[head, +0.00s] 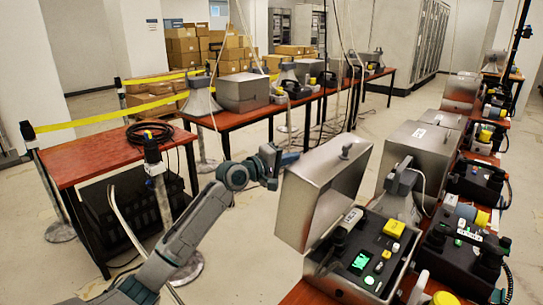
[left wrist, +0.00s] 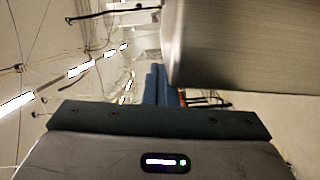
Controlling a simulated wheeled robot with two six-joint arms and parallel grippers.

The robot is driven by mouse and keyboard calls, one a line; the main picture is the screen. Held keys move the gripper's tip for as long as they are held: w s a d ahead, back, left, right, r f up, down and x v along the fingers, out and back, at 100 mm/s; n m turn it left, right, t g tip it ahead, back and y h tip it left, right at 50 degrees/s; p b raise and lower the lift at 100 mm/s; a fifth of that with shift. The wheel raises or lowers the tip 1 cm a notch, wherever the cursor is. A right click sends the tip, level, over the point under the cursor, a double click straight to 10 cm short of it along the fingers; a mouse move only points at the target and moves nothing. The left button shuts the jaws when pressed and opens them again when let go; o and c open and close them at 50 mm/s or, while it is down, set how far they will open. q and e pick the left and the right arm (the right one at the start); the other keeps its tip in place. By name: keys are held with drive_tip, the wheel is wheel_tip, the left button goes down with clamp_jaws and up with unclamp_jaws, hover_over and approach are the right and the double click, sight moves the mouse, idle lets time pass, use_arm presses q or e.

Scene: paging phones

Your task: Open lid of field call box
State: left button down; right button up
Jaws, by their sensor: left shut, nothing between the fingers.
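The field call box (head: 362,262) stands at the front right, with its panel of yellow, green and black parts showing. Its silver metal lid (head: 318,192) is raised and stands tilted at the box's left and back side. A small knob shows on the lid's upper part. My left gripper (head: 290,158) is shut and empty at the lid's upper left edge. I cannot tell whether it touches the lid. In the left wrist view the blue fingers (left wrist: 156,84) are together beside a large grey metal surface (left wrist: 240,50), which looks like the lid. My right gripper is out of view.
More closed silver cases (head: 412,152) and black phone units (head: 475,182) fill the right-hand table. A red table (head: 105,157) with a cable coil stands left, and another long table with cases stands behind. The floor between the tables has free room.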

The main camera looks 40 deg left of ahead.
sight(299, 163)
use_arm(q)
drive_tip(key=shift+s+d+r+m+p, duration=0.1)
drive_tip(key=shift+d+m+p, duration=0.15)
drive_tip(key=shift+d+p, duration=0.45)
drive_tip(key=shift+s+d+r+m+p, duration=0.1)
drive_tip(key=shift+d+m+p, duration=0.15)
drive_tip(key=shift+d+p, duration=0.45)
drive_tip(key=d+p, duration=0.1)
drive_tip(key=d, duration=0.1)
drive_tip(key=d+m+p, duration=0.1)
drive_tip(key=d+p, duration=0.1)
drive_tip(key=d, duration=0.1)
drive_tip(key=d+r+m+g+p, duration=0.1)
drive_tip(key=d+p, duration=0.1)
drive_tip(key=shift+s+d+y, duration=0.25)
drive_tip(key=shift+d+y, duration=0.05)
drive_tip(key=shift+d, duration=0.1)
drive_tip(key=d+f+m+y+p, duration=0.1)
drive_tip(key=d+f+m+p, duration=0.1)
drive_tip(key=d, duration=0.6)
drive_tip(key=shift+s+d+m, duration=0.15)
drive_tip(key=shift+s+m, duration=0.2)
drive_tip(key=shift+m, duration=0.35)
